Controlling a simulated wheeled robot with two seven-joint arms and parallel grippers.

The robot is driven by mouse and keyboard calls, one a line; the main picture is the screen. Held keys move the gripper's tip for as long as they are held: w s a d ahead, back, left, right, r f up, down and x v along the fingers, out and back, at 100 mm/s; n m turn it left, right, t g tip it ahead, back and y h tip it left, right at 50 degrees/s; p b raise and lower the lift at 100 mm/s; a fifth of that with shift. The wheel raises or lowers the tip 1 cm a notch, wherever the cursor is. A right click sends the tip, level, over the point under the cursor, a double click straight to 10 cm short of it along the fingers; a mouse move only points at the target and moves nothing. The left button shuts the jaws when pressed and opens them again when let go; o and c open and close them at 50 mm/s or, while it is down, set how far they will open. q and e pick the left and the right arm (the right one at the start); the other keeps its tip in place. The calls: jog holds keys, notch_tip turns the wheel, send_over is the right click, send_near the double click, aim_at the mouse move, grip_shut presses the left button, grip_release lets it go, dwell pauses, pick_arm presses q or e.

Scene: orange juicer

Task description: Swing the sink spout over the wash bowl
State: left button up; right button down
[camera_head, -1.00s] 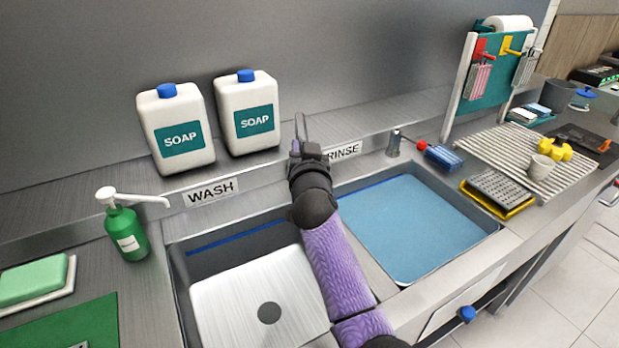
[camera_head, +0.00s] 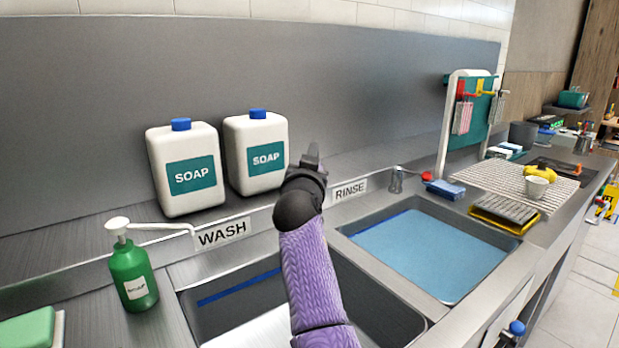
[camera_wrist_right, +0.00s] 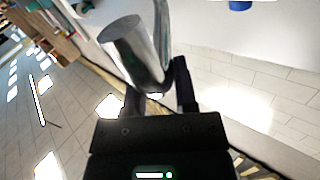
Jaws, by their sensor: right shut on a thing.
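My right gripper (camera_head: 313,153), on the purple-sleeved arm, is above the ledge behind the sinks, between the WASH and RINSE labels. In the right wrist view its fingers (camera_wrist_right: 158,88) are shut on a shiny metal cylinder, the spout (camera_wrist_right: 132,52). In the head view the spout is hidden by my gripper and wrist, so I cannot tell which bowl it points over. The wash bowl (camera_head: 215,318) is the left, dark-walled basin, partly behind my forearm. The rinse bowl, with blue water (camera_head: 430,258), is to the right. My left gripper is not in view.
Two white soap jugs (camera_head: 186,168) (camera_head: 257,153) stand against the back wall, just left of my gripper. A green pump bottle (camera_head: 132,275) stands left of the wash bowl. A small metal fitting (camera_head: 396,180) and a blue brush (camera_head: 445,189) are behind the rinse bowl.

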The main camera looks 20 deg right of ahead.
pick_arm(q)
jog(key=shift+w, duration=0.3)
pick_arm(e)
jog(key=c, duration=0.7)
grip_release()
jog(key=shift+a, duration=0.1)
jog(key=shift+o, duration=1.3)
jog(key=shift+w+a, duration=0.1)
jog(key=shift+w, duration=0.05)
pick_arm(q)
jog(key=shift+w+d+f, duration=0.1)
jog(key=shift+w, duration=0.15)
pick_arm(e)
jog(key=shift+s+a+p, duration=0.2)
jog(key=shift+s+p, duration=0.1)
jog(key=shift+s, duration=0.15)
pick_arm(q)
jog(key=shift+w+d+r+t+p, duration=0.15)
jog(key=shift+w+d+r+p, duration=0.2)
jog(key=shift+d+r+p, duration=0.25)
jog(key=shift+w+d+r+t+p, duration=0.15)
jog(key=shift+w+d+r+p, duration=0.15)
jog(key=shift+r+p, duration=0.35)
pick_arm(e)
jog(key=v, duration=0.9)
